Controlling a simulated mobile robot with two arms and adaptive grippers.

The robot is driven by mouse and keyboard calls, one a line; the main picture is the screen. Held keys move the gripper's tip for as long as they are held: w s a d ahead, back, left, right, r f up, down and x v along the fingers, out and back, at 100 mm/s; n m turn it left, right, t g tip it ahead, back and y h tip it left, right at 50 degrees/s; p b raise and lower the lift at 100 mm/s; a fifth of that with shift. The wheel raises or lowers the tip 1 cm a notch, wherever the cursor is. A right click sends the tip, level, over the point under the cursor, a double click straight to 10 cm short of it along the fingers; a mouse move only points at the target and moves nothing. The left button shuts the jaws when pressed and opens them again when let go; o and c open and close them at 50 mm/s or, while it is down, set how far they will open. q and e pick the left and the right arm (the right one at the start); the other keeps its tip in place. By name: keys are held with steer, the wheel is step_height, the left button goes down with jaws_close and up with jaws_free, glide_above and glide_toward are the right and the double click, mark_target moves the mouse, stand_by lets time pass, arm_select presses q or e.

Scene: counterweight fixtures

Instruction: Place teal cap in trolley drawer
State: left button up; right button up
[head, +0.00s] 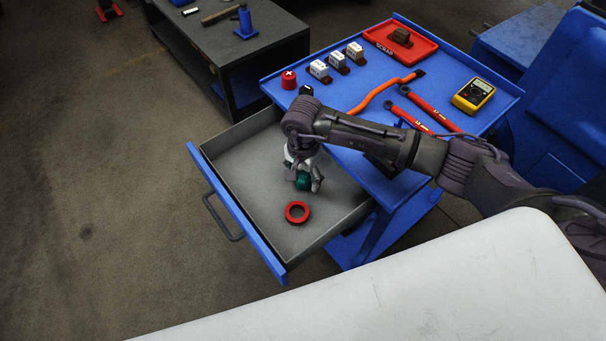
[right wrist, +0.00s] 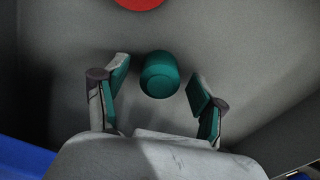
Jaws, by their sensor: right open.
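The teal cap (right wrist: 159,75) shows in the right wrist view between and just beyond the spread fingers of my right gripper (right wrist: 155,90), apart from both. In the head view the teal cap (head: 303,182) shows under my right gripper (head: 303,186), which points down into the open drawer (head: 245,165) of the blue trolley. The gripper is open. The cap appears to be in the drawer; whether it rests on the floor is hard to tell. My left gripper is not in view.
A red ring (head: 297,212) lies in the drawer near the cap. The trolley top (head: 345,95) holds a red scrap tray (head: 401,43), white blocks, a red cap (head: 289,79), an orange tool, red-handled wrenches and a yellow multimeter (head: 473,95). A dark bench stands behind at left.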

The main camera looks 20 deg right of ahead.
mark_target(303, 176)
step_height(303, 176, up, 12)
steer(key=b, duration=0.1)
steer(key=shift+b, duration=0.3)
stand_by(0.5)
